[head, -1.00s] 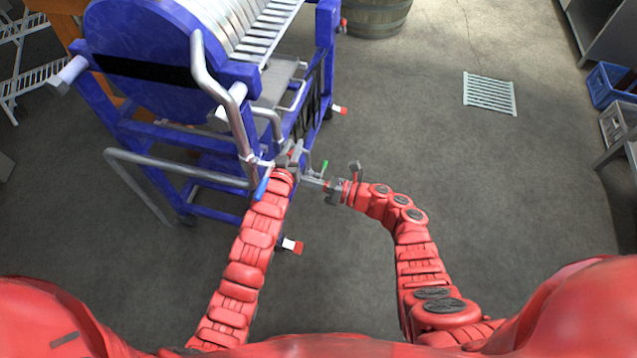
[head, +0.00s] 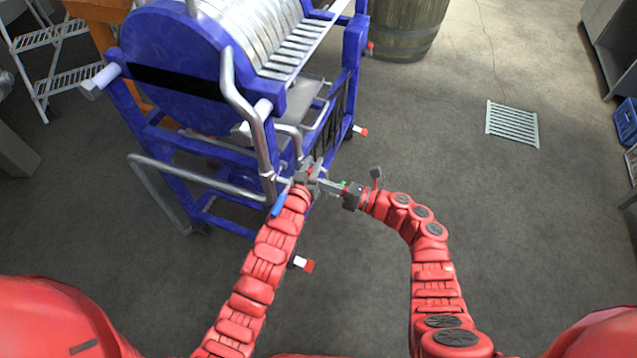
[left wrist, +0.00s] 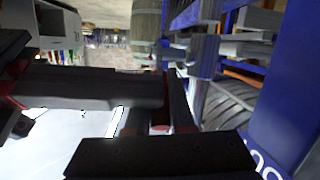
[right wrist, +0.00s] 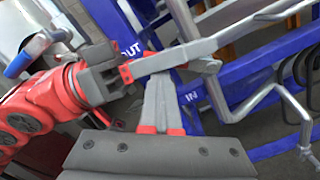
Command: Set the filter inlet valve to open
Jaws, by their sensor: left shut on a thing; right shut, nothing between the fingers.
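The blue plate filter (head: 165,65) stands at left in the head view, with bent metal pipes on its near end. A blue valve handle (head: 279,205) sits beside my left arm; it also shows in the right wrist view (right wrist: 25,54).
A wooden barrel (head: 408,28) stands behind the filter. A floor grate (head: 512,124) lies at right, and crates (head: 627,122) are at the right edge. A white rack (head: 50,65) is at far left.

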